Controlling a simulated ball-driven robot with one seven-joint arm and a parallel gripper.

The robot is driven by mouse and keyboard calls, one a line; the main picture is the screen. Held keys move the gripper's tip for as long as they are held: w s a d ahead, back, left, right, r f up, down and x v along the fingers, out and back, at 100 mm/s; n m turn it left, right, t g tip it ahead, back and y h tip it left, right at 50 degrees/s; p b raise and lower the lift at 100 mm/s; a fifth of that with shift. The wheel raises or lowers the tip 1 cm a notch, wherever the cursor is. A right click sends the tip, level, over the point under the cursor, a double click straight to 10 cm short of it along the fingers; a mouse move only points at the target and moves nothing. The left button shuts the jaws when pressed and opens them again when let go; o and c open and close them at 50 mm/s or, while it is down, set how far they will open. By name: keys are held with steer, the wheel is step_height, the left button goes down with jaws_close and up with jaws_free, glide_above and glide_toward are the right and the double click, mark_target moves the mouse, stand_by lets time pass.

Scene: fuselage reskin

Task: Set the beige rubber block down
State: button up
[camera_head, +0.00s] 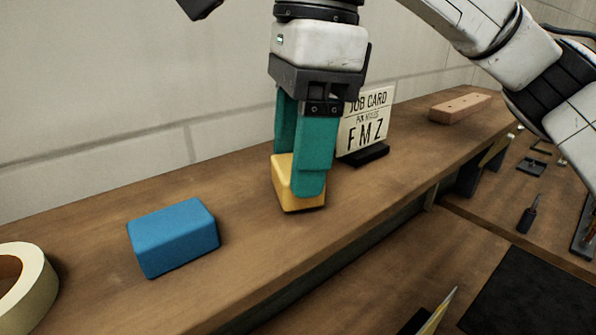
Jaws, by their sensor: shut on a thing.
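The block in my gripper looks yellow-orange rather than beige; I take it as the rubber block (283,184). My gripper (300,170) points down with its teal fingers on either side of this block. The block is at the surface of the wooden shelf (240,255); I cannot tell whether its underside touches. The fingers hide part of the block's top and right side.
A blue block (173,238) lies to the left on the shelf, with a tape roll (38,290) beyond it. A job card (368,118) reading "FMZ" stands close behind on the right. A pinkish-brown block (459,108) lies farther right. The shelf's front edge is near.

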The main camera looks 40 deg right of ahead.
steer(key=shift+f, duration=0.55)
steer(key=o, duration=0.9)
steer(key=shift+o, duration=0.2)
steer(key=shift+r, duration=0.1)
step_height(320, 180, up, 12)
steer(key=d, duration=0.1)
steer(key=shift+s+d, duration=0.15)
steer(key=shift+s, duration=0.15)
